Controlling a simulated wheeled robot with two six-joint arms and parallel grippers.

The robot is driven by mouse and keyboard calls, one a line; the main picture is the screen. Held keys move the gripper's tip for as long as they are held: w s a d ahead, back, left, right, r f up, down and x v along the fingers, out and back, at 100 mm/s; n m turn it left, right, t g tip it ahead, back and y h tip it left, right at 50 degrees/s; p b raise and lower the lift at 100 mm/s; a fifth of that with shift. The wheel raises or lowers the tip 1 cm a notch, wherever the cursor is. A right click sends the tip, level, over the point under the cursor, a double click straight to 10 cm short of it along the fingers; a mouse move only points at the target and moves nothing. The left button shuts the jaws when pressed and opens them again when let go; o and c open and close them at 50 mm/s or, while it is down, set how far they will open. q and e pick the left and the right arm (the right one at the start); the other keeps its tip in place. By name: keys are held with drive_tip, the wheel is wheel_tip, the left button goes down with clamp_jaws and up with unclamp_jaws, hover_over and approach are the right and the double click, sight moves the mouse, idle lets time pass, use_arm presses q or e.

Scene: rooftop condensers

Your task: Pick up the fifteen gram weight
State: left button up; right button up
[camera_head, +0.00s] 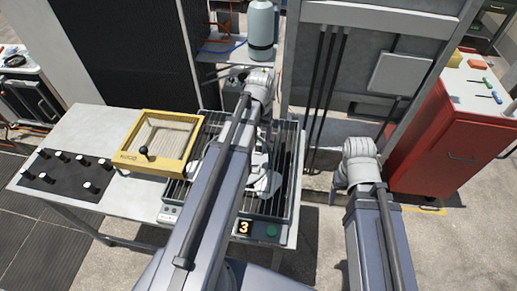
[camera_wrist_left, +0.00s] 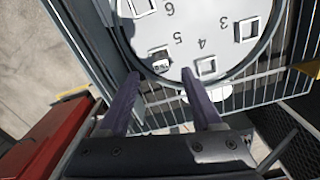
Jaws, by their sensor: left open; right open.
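In the head view my left arm hides most of that gripper. My right gripper is out of view.
A yellow-framed box (camera_head: 126,157) with a black knob stands beside the mat. A slatted metal tray (camera_head: 285,205) lies around the dial, with a "3" display (camera_head: 244,227) and green button (camera_head: 271,231) in front. A red cabinet (camera_head: 440,150) stands at right.

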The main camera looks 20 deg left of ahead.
sight(259, 143)
use_arm(q)
drive_tip(key=shift+s+f+b, duration=0.1)
drive_tip(key=shift+f+b, duration=2.5)
drive_tip(key=shift+f, duration=0.05)
drive_tip(key=shift+r, duration=0.1)
drive_tip(key=shift+c, duration=0.3)
clamp_jaws()
